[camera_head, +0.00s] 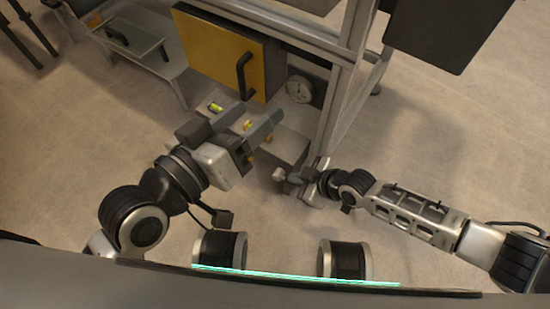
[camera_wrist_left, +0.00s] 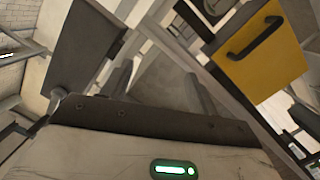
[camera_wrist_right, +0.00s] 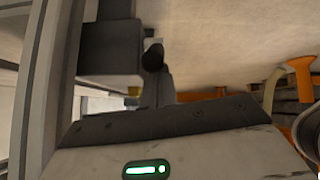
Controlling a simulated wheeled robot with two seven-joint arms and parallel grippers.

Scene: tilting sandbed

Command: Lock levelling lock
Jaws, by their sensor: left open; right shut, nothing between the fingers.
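I cannot surely pick out the levelling lock. A small green bubble level (camera_head: 215,107) shows just beyond my left gripper in the head view. My left gripper (camera_head: 250,120) is open, its fingers pointing at the grey frame base below the yellow panel. In the left wrist view its two fingers (camera_wrist_left: 160,88) stand apart over a grey surface, with nothing visible between them. My right gripper (camera_head: 285,178) is shut and empty, beside the grey box (camera_head: 288,147) at the frame's foot. In the right wrist view a dark round-ended part (camera_wrist_right: 152,56) shows in front of the grey structure, near the shut fingers.
A yellow panel (camera_head: 212,48) with a black handle (camera_head: 243,76) is on the frame; it also shows in the left wrist view (camera_wrist_left: 262,60). A round dial (camera_head: 299,89) sits beside a metal upright (camera_head: 345,85). A low table (camera_head: 150,60) stands at the back left. Open floor lies right.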

